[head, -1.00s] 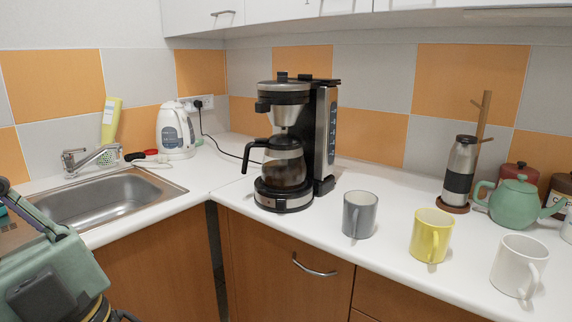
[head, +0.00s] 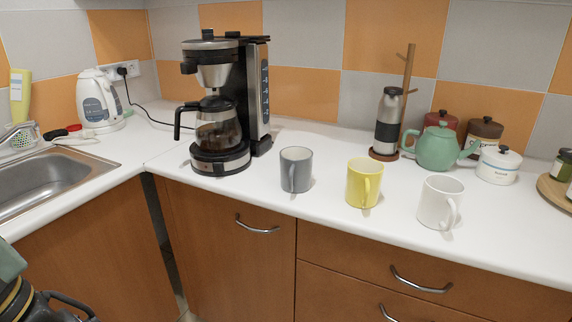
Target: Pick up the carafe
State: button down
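The glass carafe (head: 217,132) with a black lid, black handle and dark contents sits on the base plate of the black and silver coffee maker (head: 262,95), under its filter basket. Its handle (head: 180,121) points left. Part of my arm shows at the lower left corner of the head view, well apart from the carafe. My gripper's fingers are out of the frame.
A grey mug (head: 296,169), a yellow mug (head: 364,182) and a white mug (head: 440,202) stand right of the coffee maker. A white kettle (head: 99,101) and the sink (head: 45,178) are left. Counter (head: 165,150) left of the carafe is clear.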

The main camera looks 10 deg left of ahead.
aim_at(217, 130)
jog(key=j+z, duration=0.15)
jog(key=z, duration=0.2)
jog(key=j+z, duration=0.15)
jog(key=z, duration=0.25)
jog(key=j+z, duration=0.2)
jog(key=z, duration=0.15)
jog(key=j+z, duration=0.15)
jog(key=j, duration=0.25)
jog(key=k+j+z, duration=0.2)
jog(key=j, duration=0.15)
jog(key=j+z, duration=0.15)
jog(key=j, duration=0.2)
jog(key=k+j, duration=0.15)
jog(key=j, duration=0.25)
jog(key=k+j, duration=0.2)
jog(key=j, duration=0.2)
